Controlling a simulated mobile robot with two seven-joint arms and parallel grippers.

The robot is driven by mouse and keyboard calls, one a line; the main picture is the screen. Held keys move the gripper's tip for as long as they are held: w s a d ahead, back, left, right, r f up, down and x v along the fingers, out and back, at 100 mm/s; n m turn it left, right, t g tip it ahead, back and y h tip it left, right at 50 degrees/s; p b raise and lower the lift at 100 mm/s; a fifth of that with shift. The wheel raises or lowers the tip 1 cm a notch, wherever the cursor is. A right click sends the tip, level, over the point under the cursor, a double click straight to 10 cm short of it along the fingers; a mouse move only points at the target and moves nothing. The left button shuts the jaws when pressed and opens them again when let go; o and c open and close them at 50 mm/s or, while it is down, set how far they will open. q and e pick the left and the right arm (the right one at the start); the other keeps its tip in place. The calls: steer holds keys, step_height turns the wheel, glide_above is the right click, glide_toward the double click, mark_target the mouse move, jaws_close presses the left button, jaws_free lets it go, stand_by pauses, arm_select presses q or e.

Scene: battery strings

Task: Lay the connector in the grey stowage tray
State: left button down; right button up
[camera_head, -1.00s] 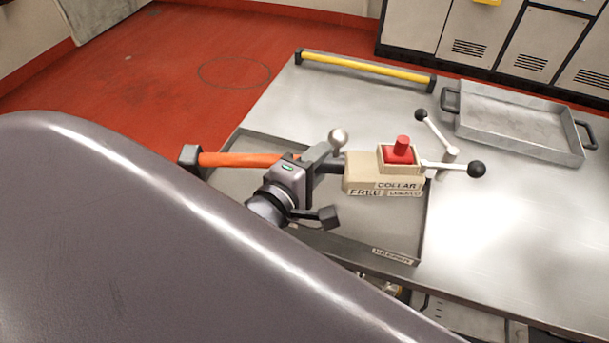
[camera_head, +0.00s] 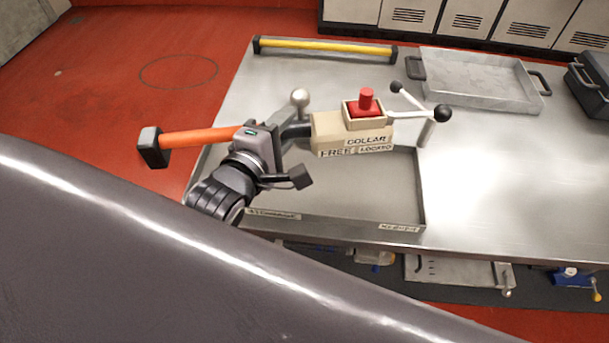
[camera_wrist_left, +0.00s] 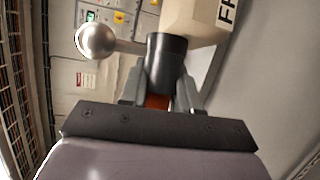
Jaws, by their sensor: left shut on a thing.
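The connector (camera_head: 340,132) has a beige body marked COLLAR, FREE and LOCKED, a red button on top, and a black neck. My left gripper (camera_head: 277,142) is shut on the black neck, which also shows between its fingers in the left wrist view (camera_wrist_left: 166,62). An orange bar (camera_head: 195,137) with a black end block reaches left from behind the gripper. A shallow grey tray (camera_head: 340,228) with labels on its front wall lies below the connector. The connector overlaps the tray's far part in the picture; I cannot tell the gap. My right gripper is not in view.
A metal tray with black handles (camera_head: 478,98) stands at the table's back right, and a dark case (camera_head: 590,84) is at the right edge. A white lever with black knobs (camera_head: 442,113) stands beside the connector. The right table top (camera_head: 510,180) is clear.

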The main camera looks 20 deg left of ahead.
arm_select(q)
steer(key=w+d+r+m+h, duration=0.1)
steer(key=d+r, duration=0.1)
steer(key=r, duration=0.1)
steer(key=w+d+r+m+h, duration=0.1)
steer(key=d+r, duration=0.1)
steer(key=r, duration=0.1)
steer(key=w+d+r+h, duration=0.1)
steer(key=d+r+h, duration=0.1)
steer(key=r, duration=0.2)
steer(key=shift+w+m, duration=0.25)
steer(key=shift+m, duration=0.15)
steer(key=shift+f+g, duration=0.1)
steer(key=shift+g, duration=0.2)
steer(key=b, duration=0.4)
glide_above(322, 179)
step_height(322, 179, down, 19)
steer(key=shift+f, duration=0.3)
